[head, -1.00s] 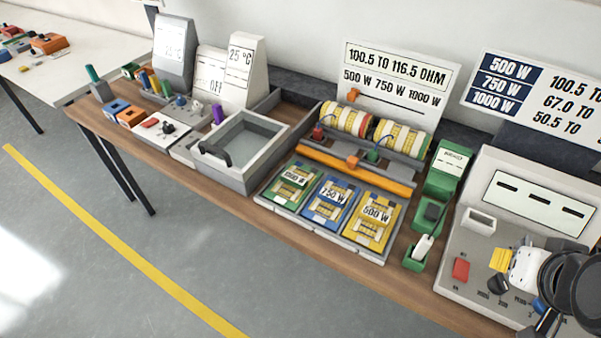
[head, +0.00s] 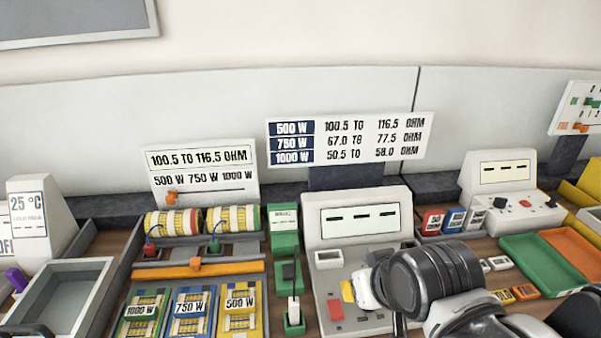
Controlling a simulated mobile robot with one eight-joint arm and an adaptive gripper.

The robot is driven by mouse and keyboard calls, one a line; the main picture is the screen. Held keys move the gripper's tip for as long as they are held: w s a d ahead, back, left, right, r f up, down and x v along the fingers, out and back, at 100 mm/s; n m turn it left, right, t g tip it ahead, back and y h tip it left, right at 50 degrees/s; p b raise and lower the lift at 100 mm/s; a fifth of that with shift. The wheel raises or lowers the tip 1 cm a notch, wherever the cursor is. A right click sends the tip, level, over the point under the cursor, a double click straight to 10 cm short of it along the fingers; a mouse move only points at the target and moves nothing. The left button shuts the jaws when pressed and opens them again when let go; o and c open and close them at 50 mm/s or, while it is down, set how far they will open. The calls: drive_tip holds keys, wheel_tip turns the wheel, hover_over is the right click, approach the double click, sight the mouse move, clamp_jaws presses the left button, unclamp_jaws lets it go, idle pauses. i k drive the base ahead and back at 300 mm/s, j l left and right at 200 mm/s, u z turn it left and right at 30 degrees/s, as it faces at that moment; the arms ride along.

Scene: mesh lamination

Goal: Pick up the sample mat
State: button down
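No item is labelled as the sample mat, and I cannot tell for certain which one it is. Three flat patterned mats lie side by side in a tray at the lower left: a green one marked 1000 W (head: 142,311), a blue one marked 750 W (head: 190,306) and a yellow one marked 500 W (head: 240,300). Two yellow-and-white mesh rolls (head: 232,219) lie behind them. The white and black end of my arm, with my gripper (head: 372,292), is over the front of the grey meter, right of the mats. Its fingers are not clear, so I cannot tell its opening.
The grey meter (head: 362,218) with a blank-dash display stands centre. A green holder (head: 284,240) is between it and the mats. A grey basin (head: 68,290) is at left. Green and orange trays (head: 541,264) and another meter (head: 497,180) are at right. Sign boards stand behind.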

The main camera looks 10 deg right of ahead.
sight(240, 314)
drive_tip(key=z, duration=2.1)
drive_tip(key=u, duration=2.9)
drive_tip(key=j+z, duration=0.15)
drive_tip(key=j, duration=0.55)
drive_tip(key=j+z, duration=0.1)
drive_tip(key=j, duration=0.65)
drive_tip(key=k+j+z, duration=0.15)
drive_tip(key=j, duration=0.55)
drive_tip(key=j+z, duration=0.1)
drive_tip(key=j, duration=0.6)
drive_tip(key=k, duration=0.05)
